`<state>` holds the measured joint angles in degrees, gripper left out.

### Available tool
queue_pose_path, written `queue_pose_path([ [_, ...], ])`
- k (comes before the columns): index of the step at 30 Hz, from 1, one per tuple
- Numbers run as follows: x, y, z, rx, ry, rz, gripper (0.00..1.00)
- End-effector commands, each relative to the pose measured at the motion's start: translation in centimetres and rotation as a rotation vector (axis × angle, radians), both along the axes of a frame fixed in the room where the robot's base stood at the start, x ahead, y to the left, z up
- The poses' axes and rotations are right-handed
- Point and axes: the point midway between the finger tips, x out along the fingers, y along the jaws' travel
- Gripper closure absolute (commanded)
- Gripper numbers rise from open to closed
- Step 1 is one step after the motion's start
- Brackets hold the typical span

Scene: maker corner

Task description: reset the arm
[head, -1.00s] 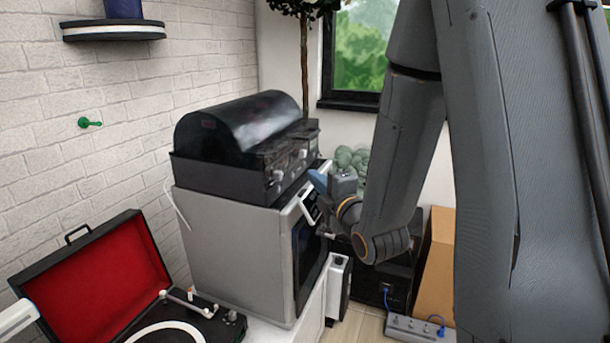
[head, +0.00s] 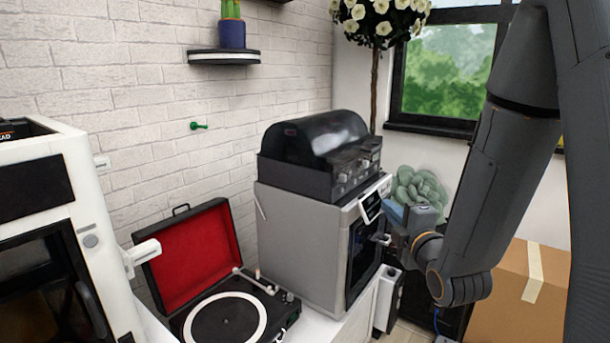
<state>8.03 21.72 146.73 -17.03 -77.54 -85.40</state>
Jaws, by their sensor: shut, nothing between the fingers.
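My arm comes down from the upper right of the head view, with its wrist bent toward the left. My gripper (head: 385,239) is at the end of it, small in the picture, in front of the front face of a grey box-shaped appliance (head: 300,240). Its fingers are shut with nothing visible between them. I cannot tell whether the fingertips touch the appliance or are apart from it.
A black grill-like unit (head: 315,150) sits on the appliance. An open record player (head: 228,318) with a red-lined lid stands to the left, beside a white machine (head: 60,230). A cardboard box (head: 515,290) and a green plant (head: 420,190) are at the right.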

Motion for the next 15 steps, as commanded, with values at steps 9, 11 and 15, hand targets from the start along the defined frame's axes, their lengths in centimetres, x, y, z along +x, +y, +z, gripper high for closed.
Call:
queue_pose_path([
  [9,0.0,-0.1,-2.3,0.109,0.153,-0.034,1.0],
  [11,-0.2,-0.1,-2.9,0.138,0.194,-0.046,1.0],
  [15,-0.7,-0.4,-4.6,0.223,0.306,-0.089,1.0],
])
